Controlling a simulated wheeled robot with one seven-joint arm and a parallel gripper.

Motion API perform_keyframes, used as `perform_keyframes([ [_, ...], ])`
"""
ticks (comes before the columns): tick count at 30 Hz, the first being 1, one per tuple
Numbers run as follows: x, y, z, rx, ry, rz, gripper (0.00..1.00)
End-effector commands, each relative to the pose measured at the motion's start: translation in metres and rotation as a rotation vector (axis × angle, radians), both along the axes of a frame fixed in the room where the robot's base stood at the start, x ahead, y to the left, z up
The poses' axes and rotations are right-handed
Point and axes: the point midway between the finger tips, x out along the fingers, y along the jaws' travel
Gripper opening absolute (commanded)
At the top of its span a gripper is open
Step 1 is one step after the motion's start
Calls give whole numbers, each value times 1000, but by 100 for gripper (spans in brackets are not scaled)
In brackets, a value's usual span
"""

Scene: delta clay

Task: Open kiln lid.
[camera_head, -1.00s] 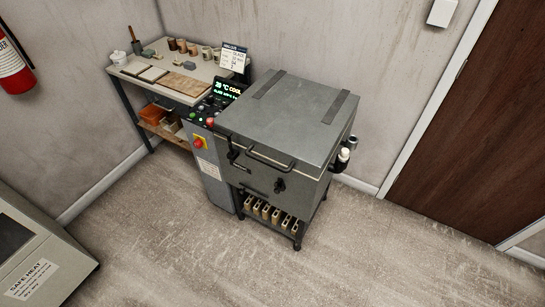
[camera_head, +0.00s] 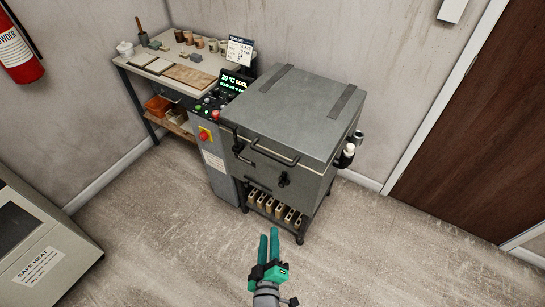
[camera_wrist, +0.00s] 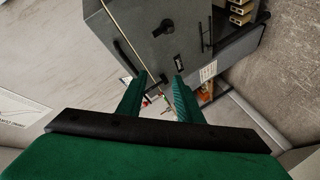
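The grey kiln stands against the back wall with its flat lid (camera_head: 293,105) shut. A dark bar handle (camera_head: 275,152) runs along the lid's front edge, and a black latch knob (camera_head: 283,180) sits on the front below it. In the wrist view the kiln front (camera_wrist: 158,45) shows rotated, with the handle (camera_wrist: 128,58) just beyond my fingers and the knob (camera_wrist: 164,27) above. My gripper (camera_head: 269,234) has green fingers, held apart with nothing between them. It is in front of and below the kiln, clear of the handle; the wrist view shows the gap between the fingers (camera_wrist: 160,84).
A control panel (camera_head: 236,84) reading "20 °C COOL" with a red button (camera_head: 204,134) stands left of the kiln. A work table (camera_head: 137,61) with pots is behind it. A grey cabinet (camera_head: 40,240) is at lower left, a brown door (camera_head: 480,120) at right. The floor between is clear.

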Motion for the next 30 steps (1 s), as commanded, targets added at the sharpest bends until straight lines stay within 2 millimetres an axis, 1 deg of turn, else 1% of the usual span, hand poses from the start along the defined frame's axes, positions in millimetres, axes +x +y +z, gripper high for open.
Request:
perform_keyframes([
  [1, 22, 2, 5, -52, -10, 6, 33],
  [5, 69, 4, 14, -194, -16, 14, 33],
  [6, 83, 5, 18, -238, -18, 15, 33],
  [9, 119, 7, 30, -343, -19, 15, 33],
  [12, 149, 8, 44, -435, -18, 10, 33],
  [15, 172, 9, 56, -507, -16, 5, 33],
  [18, 185, 9, 64, -552, -12, 2, 33],
  [21, 193, 10, 68, -575, -12, 0, 33],
  [26, 204, 8, 67, -581, -10, -1, 33],
  [30, 225, 5, 63, -579, -9, -2, 33],
])
